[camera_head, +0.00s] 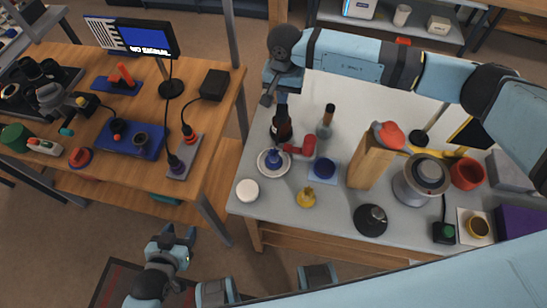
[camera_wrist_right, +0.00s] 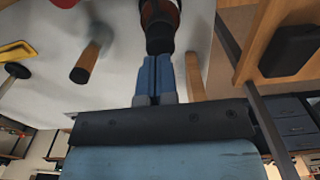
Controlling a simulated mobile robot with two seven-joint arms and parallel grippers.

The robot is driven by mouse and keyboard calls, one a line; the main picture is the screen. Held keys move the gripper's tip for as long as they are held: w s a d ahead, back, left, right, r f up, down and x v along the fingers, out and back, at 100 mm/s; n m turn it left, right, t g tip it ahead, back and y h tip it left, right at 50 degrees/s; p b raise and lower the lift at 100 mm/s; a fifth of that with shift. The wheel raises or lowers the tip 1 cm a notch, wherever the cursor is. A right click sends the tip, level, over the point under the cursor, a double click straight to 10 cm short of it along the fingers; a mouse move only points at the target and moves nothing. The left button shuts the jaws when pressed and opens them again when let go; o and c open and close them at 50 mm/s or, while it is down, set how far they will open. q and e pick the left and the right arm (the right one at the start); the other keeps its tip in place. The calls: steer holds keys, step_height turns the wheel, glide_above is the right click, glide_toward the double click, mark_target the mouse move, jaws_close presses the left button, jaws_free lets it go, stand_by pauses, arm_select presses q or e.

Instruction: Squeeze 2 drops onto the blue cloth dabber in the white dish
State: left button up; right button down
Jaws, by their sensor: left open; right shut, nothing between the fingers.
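The white dish (camera_head: 262,168) sits on the grey bench, left of centre, with the blue dabber (camera_head: 273,156) inside it. A dark bottle (camera_head: 281,126) with a dark top stands just behind the dish. My right gripper (camera_head: 281,95) is above the bottle, pointing down. In the right wrist view its two blue fingers (camera_wrist_right: 154,60) are together and empty, with the bottle (camera_wrist_right: 160,30) just beyond the tips; whether they touch it I cannot tell. My left gripper (camera_head: 176,234) is open and empty, low in front of the bench and away from the dish.
A red object (camera_head: 301,147) lies close right of the dish. A white round lid (camera_head: 247,190), a yellow object (camera_head: 306,198) and a blue pad (camera_head: 323,170) are nearby. A wooden block (camera_head: 370,165) stands farther right. A wooden table (camera_head: 215,130) is at left, across a gap.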

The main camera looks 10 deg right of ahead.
step_height(320, 180, up, 2)
step_height(320, 180, up, 4)
steer(key=shift+p, duration=0.65)
steer(key=shift+s+f, duration=0.1)
stand_by(0.3)
